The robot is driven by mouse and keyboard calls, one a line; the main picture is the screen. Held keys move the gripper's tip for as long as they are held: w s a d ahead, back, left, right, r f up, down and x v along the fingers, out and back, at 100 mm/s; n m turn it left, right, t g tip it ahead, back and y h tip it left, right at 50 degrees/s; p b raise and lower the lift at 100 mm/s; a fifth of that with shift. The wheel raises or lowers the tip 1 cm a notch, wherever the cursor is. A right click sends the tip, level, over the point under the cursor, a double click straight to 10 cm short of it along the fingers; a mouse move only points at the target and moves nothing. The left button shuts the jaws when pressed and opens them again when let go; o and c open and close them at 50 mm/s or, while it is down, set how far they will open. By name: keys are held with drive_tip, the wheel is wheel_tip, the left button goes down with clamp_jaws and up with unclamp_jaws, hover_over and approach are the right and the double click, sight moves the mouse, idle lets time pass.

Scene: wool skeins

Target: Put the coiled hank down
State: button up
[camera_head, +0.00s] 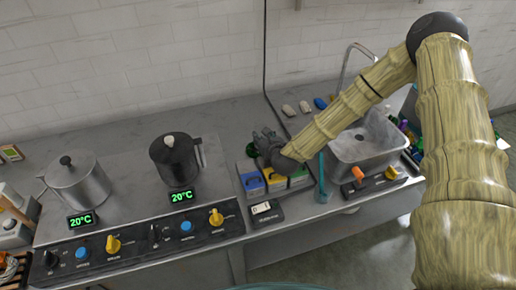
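My gripper (266,142) is dark and small in the head view, at the end of my arm, above or at the back of a box with coloured blocks. Its fingers are too small and dark to tell whether they are open or shut. I cannot make out a coiled hank in or near it. A dark green round thing (251,150) shows just left of the gripper; I cannot tell what it is. Blue blocks (252,182) and a yellow block (298,176) lie in front of the gripper.
A steel pot (80,186) and a dark lidded pot (174,160) stand at the left, with displays reading 20°C. A steel basin (366,152) is at the right. A teal rod (321,178) stands beside it. Small skein-like pieces (304,106) lie behind. A scale (265,211) sits in front.

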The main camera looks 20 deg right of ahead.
clamp_jaws()
